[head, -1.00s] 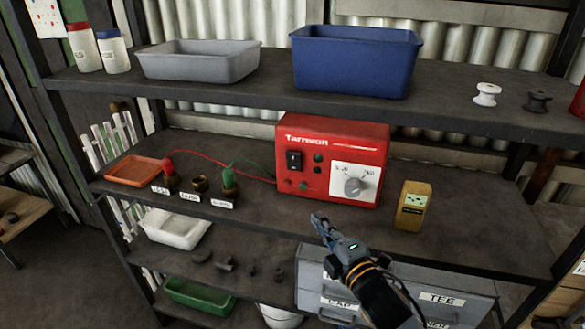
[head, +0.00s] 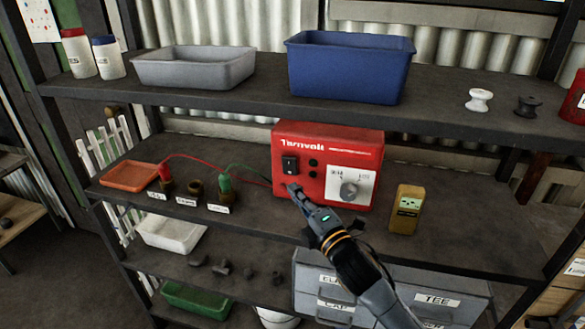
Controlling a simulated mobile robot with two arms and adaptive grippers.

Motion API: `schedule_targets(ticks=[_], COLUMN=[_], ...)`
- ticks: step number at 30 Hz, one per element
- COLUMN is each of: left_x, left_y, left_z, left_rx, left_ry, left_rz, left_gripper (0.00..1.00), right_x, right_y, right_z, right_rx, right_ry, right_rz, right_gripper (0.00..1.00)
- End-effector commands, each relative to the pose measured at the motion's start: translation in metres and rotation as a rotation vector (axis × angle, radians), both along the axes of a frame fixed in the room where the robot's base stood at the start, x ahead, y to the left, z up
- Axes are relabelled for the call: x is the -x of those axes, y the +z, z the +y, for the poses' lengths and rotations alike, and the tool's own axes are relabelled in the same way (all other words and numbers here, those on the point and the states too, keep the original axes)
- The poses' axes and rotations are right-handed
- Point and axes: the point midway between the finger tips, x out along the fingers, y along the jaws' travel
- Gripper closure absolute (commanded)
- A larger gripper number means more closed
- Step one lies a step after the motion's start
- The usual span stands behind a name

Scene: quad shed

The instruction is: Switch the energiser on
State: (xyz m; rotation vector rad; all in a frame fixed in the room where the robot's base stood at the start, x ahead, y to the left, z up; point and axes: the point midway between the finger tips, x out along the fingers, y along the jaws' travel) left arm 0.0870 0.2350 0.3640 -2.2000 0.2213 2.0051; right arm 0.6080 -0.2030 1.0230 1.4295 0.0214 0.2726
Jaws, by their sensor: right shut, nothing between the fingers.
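The red energiser (head: 310,142) stands on the middle shelf. Its black rocker switch (head: 290,165) is on the left of its front face, and a grey dial (head: 349,190) sits on a white panel to the right. My right gripper (head: 292,188) is shut and empty, its tips in front of the energiser's lower left face, just below the switch in the picture. I cannot tell whether the tips touch the face. The rocker's position is too small to read. My left gripper is not in view.
Red and green leads run left from the energiser to the labelled posts, with a red clip (head: 165,172) and a green clip (head: 225,183). A yellow tester (head: 406,209) stands to the right. An orange tray (head: 128,175) lies at the left. The shelf above (head: 240,105) overhangs.

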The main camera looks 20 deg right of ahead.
Motion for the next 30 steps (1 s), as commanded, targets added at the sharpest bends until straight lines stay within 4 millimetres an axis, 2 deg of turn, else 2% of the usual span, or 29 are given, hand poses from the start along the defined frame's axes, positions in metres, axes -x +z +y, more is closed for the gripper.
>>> schedule_targets(ticks=[1,6,12,26,30], left_x=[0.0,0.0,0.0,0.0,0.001], left_y=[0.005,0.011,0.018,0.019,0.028], left_z=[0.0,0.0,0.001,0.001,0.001], left_rx=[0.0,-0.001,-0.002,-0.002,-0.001], left_ry=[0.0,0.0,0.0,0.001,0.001], left_rz=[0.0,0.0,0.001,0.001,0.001], left_gripper=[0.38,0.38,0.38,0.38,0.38], right_x=[-0.012,-0.045,-0.065,-0.071,-0.073], right_y=[0.005,0.01,0.013,0.014,0.019], right_z=[0.002,0.007,-0.009,-0.014,-0.015], right_rx=[-0.001,0.001,0.002,0.001,-0.008], right_ry=[-0.001,-0.001,-0.001,0.0,0.001], right_rz=[-0.002,0.0,0.002,0.001,0.016], right_gripper=[1.0,1.0,1.0,1.0,1.0])
